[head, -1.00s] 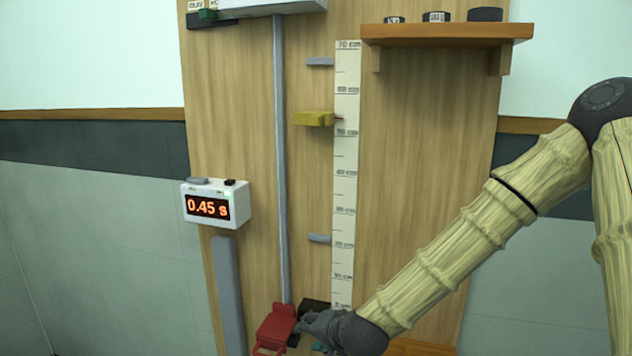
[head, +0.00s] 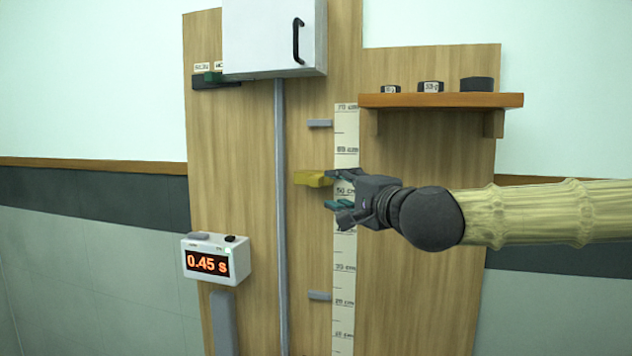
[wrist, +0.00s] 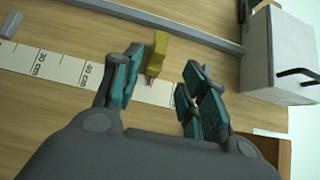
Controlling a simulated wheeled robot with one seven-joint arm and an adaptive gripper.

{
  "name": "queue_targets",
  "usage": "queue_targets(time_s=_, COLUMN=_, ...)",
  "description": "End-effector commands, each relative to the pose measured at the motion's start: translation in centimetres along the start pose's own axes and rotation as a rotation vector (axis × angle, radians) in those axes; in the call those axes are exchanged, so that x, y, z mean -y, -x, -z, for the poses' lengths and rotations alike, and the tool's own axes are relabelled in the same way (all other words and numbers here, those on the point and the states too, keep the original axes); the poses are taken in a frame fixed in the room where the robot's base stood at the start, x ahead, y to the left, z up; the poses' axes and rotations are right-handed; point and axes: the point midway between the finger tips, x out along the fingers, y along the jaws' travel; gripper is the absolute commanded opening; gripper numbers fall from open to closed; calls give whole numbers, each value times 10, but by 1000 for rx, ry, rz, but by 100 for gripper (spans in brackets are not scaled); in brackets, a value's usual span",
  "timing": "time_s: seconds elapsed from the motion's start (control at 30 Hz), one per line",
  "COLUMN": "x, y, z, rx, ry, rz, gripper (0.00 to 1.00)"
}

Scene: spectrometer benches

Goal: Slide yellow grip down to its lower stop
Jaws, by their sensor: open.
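The yellow grip (head: 312,179) sits on the wooden board at the left edge of the ruler (head: 345,240), a little above the 50 cm mark. A grey upper peg (head: 320,124) is above it and a grey lower peg (head: 320,296) well below it. My gripper (head: 337,190) is open, just right of the grip, its upper finger near the grip's height and its lower finger below. In the wrist view the yellow grip (wrist: 157,52) shows between the spread fingers, nearer the left one. I cannot tell whether anything touches.
A grey vertical rail (head: 281,220) runs left of the grip. A white cabinet (head: 265,40) is above. A shelf (head: 440,100) with several dark blocks juts out at the upper right. A timer (head: 215,260) reads 0.45 s.

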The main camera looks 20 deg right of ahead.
Motion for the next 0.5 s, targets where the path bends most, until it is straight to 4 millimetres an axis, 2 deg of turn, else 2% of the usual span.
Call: queue_targets(time_s=0.5, x=-1, y=-33, z=-1, rx=0, ry=4, rz=-1, gripper=43)
